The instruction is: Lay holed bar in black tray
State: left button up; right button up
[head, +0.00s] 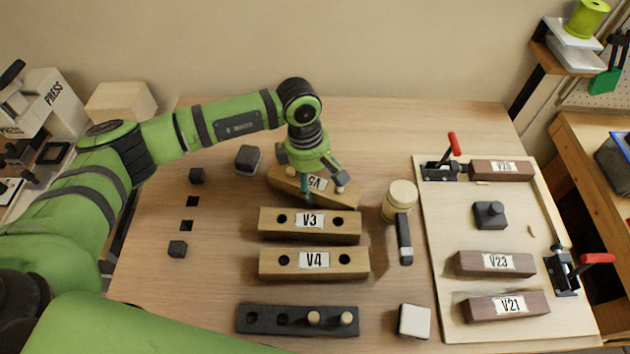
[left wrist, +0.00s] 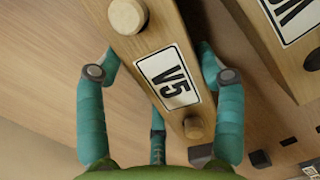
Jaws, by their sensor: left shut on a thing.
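My left gripper (head: 311,178) is shut on the wooden bar V5 (head: 343,197), which lies aslant behind bar V3. In the left wrist view the V5 bar (left wrist: 150,42) sits between the teal fingers of my left gripper (left wrist: 162,75), with a light round peg at each end. Wooden bars V3 (head: 346,227) and V4 (head: 346,264) lie in front, each with two dark holes. A long black holder (head: 268,331) at the front has two dark openings and two light pegs. I cannot tell whether V5 touches the table. My right gripper is out of view.
A pale board (head: 437,245) on the right carries red-handled clamps and dark bars V23 and V21.

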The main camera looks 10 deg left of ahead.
aim_at(312, 179)
pick_arm(q)
notch_tip(312, 179, up, 10)
jog(key=shift+r+b, duration=0.2)
jog(key=shift+b, duration=1.05)
jog(key=shift+s+a+m, duration=0.2)
jog(key=shift+a+m, duration=0.15)
jog(key=shift+m, duration=0.15)
jog(key=s+a+m, duration=0.2)
jog(key=m, duration=0.3)
jog(key=s+a+m+g+y, duration=0.1)
jog(key=s+a+m, duration=0.2)
jog(key=m, duration=0.2)
jog(key=s+a+m, duration=0.2)
jog(key=a+m, duration=0.1)
jog(key=m, duration=0.1)
jog(key=shift+s+a+r+m+y, duration=0.1)
jog(key=shift+s+r+m+y, duration=0.25)
jog(key=shift+m+y, duration=0.05)
